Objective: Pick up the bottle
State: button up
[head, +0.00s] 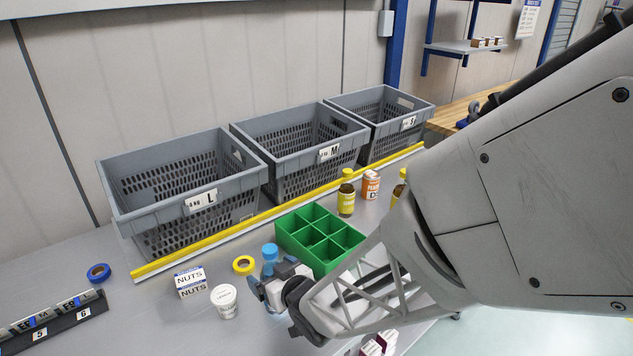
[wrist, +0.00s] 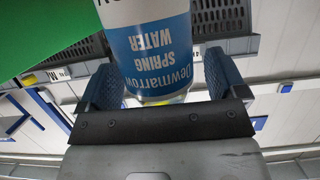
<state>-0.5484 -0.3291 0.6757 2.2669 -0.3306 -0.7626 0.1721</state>
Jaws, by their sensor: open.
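A water bottle with a blue cap (head: 269,253) stands on the grey table, just left of the green divided box. In the wrist view the bottle (wrist: 160,45), with a blue and white "Dewmarrow Spring Water" label, shows between the two fingers of my gripper (wrist: 160,75). The fingers are open, one on each side of the bottle; I cannot tell whether either touches it. Two yellow bottles (head: 346,196) (head: 398,188) stand behind the green box.
The green box (head: 318,238) is close on the right. A nuts box (head: 190,281), a white tub (head: 225,300) and yellow tape (head: 243,264) lie left. An orange-labelled container (head: 371,184) stands behind. Grey crates (head: 185,190) line the back, behind a yellow rail (head: 190,243).

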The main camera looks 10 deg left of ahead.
aim_at(271, 263)
jog(key=c, duration=1.3)
jog(key=shift+r, duration=0.1)
notch_tip(271, 263, up, 3)
jog(key=shift+r, duration=0.2)
jog(key=s+d, duration=0.3)
jog(key=s, duration=0.1)
jog(key=s+d+r, duration=0.1)
jog(key=s+d, duration=0.2)
jog(key=s, duration=0.1)
jog(key=s+d, duration=0.3)
jog(key=s, duration=0.2)
jog(key=shift+s+r, duration=0.1)
jog(key=shift+r, duration=0.15)
